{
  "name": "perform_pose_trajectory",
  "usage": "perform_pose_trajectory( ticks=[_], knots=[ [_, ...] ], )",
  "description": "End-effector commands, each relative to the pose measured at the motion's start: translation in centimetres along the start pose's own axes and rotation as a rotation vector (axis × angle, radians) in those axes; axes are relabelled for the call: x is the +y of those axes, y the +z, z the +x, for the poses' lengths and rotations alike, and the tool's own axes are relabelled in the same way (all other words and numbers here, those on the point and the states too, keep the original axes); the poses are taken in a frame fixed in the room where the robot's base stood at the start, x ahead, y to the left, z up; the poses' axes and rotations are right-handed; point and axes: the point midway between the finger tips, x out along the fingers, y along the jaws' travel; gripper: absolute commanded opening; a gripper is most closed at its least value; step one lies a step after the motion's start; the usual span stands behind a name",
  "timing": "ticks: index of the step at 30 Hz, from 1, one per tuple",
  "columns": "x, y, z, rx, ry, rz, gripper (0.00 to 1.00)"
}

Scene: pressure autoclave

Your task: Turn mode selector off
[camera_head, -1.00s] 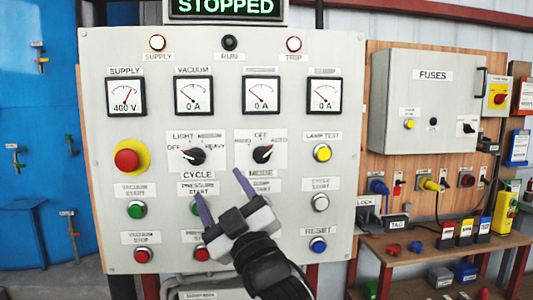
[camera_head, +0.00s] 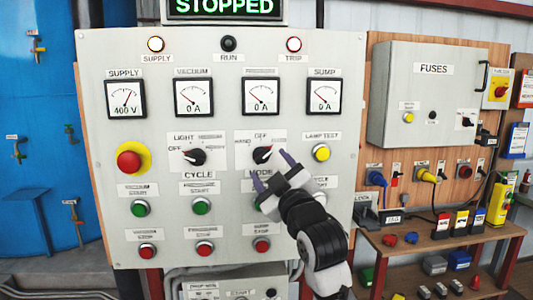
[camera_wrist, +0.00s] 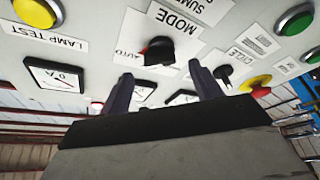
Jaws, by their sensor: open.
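The mode selector (camera_head: 262,155) is a black rotary knob on a white plate marked HAND, OFF and a partly hidden AUTO. Its pointer tilts to the upper right, off the OFF mark at the top and toward the AUTO side. My gripper (camera_head: 268,163) is open and empty, just in front of and below the knob, with its fingers slanted up and left. In the wrist view, which is upside down, the selector (camera_wrist: 157,50) shows beyond and roughly between the two fingertips (camera_wrist: 160,68). I cannot tell whether either finger touches it.
The cycle selector (camera_head: 196,157) is to the left, and the yellow lamp test button (camera_head: 321,152) to the right. A red emergency stop (camera_head: 129,160) is at the far left. Green and red buttons lie below, partly behind my gripper. The display (camera_head: 224,7) reads STOPPED.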

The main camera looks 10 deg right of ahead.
Motion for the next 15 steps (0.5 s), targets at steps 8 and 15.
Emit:
perform_pose_trajectory(
  ticks=[8, 15],
  knots=[
    [0.0, -0.1, 3.2, 0.0, 0.0, 0.0, 0.64],
    [0.0, 0.0, 3.5, 0.0, 0.001, -0.001, 0.64]
  ],
)
